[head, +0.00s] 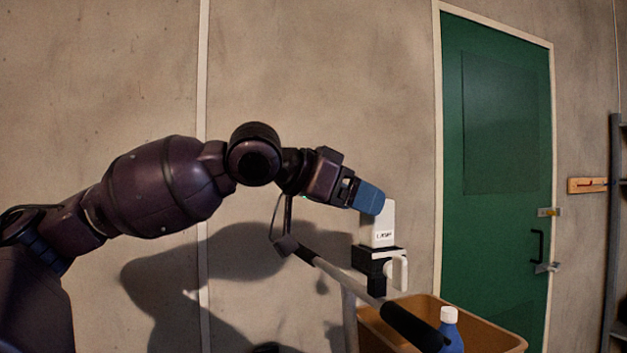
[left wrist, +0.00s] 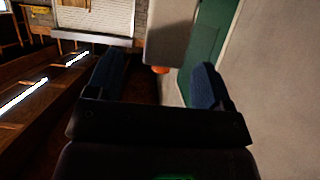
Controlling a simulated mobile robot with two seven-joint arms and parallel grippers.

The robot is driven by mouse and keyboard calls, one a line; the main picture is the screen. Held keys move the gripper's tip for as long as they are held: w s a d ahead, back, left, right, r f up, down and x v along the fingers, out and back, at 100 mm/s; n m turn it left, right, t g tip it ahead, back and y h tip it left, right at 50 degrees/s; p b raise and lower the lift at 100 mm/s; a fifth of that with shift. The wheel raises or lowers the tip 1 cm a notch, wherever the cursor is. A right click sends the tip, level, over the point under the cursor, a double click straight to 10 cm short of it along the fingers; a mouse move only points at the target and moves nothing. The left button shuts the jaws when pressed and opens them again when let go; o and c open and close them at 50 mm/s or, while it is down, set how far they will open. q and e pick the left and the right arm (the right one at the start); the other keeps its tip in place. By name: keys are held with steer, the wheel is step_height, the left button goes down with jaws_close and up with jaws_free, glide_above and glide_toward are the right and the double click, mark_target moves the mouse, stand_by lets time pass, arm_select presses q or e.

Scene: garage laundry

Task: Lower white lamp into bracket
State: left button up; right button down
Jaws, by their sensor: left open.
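The white lamp (head: 380,232), with dark lettering on its front, stands upright at the black bracket (head: 372,262). Its lower end meets the bracket's top; how deep it sits is hidden. The bracket is on the rail of a cart. A white loop-shaped part (head: 400,272) shows at the bracket's right side. My left gripper (head: 369,198) has its blue fingers at the lamp's upper left, overlapping its top edge; I cannot tell whether they touch. In the left wrist view my left gripper (left wrist: 157,80) has its fingers wide apart. My right gripper is not in view.
The cart's rail (head: 345,278) slopes down to a black grip (head: 412,325). A tan bin (head: 490,337) and a blue bottle (head: 450,330) stand below right. A concrete wall (head: 320,70) and a green door (head: 497,130) are behind. A grey block (left wrist: 168,35) shows beyond my fingers.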

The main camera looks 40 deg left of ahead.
arm_select(q)
steer(key=v, duration=0.7)
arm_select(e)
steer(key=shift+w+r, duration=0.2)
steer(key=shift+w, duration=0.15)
arm_select(q)
steer(key=shift+a, duration=0.1)
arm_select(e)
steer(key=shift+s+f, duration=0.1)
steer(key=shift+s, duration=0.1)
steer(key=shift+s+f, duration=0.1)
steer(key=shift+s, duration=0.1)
